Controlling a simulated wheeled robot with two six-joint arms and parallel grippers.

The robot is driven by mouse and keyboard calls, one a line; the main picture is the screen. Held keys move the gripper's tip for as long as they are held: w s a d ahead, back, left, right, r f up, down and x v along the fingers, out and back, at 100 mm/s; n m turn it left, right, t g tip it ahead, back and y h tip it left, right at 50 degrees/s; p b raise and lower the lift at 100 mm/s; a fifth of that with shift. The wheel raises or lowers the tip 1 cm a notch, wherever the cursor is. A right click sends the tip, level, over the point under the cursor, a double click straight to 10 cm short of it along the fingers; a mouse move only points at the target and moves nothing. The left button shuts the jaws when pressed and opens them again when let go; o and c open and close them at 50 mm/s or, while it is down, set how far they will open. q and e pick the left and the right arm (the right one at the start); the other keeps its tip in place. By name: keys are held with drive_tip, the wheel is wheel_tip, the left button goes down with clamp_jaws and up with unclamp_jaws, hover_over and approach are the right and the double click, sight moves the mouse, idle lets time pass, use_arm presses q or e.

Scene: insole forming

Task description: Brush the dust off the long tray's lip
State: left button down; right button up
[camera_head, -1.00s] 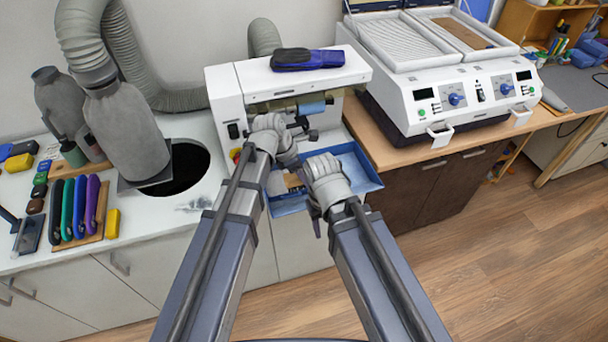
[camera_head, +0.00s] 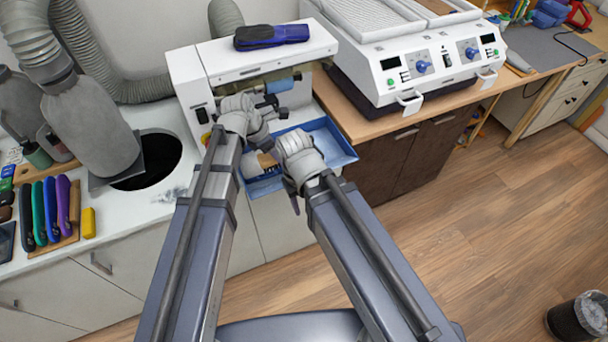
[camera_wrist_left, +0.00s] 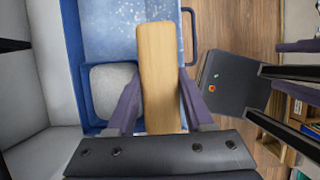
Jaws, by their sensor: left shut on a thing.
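The long blue tray (camera_head: 342,150) sits under the front of the white grinding machine. In the left wrist view its blue floor (camera_wrist_left: 108,40) carries pale specks, and a rounded grey area lies lower down. My left gripper (camera_wrist_left: 160,108) is shut on the brush's wooden handle (camera_wrist_left: 157,65), which reaches over the tray. In the head view the brush (camera_head: 267,163) shows over the tray's near left part, beside my right wrist. Whether its bristles touch the lip is unclear. My right gripper (camera_head: 295,205) is at the tray's near side, its fingers mostly hidden.
A white heating unit (camera_head: 425,65) is at the right. Several coloured tools (camera_head: 50,207) lie at left. A waste bin (camera_head: 580,318) stands on the open floor.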

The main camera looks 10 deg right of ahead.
sight(278, 164)
use_arm(q)
drive_tip(key=shift+g, duration=0.6)
wheel_tip(278, 164, down, 5)
drive_tip(key=b, duration=0.4)
drive_tip(key=shift+w+a+r+b, duration=0.1)
drive_tip(key=shift+w+r+b, duration=0.1)
drive_tip(key=shift+b, duration=0.1)
drive_tip(key=shift+s+f+n+g+b, duration=0.1)
drive_tip(key=shift+f+n+g+b, duration=0.3)
drive_tip(key=shift+f+b, duration=0.65)
drive_tip(key=shift+r, duration=0.1)
drive_tip(key=shift+a+f+b, duration=0.1)
drive_tip(key=shift+f+b, duration=0.8)
drive_tip(key=shift+r, duration=0.1)
drive_tip(key=shift+w+d, duration=0.3)
drive_tip(key=shift+d, duration=0.65)
drive_tip(key=shift+w+d, duration=0.3)
drive_tip(key=shift+d, duration=0.65)
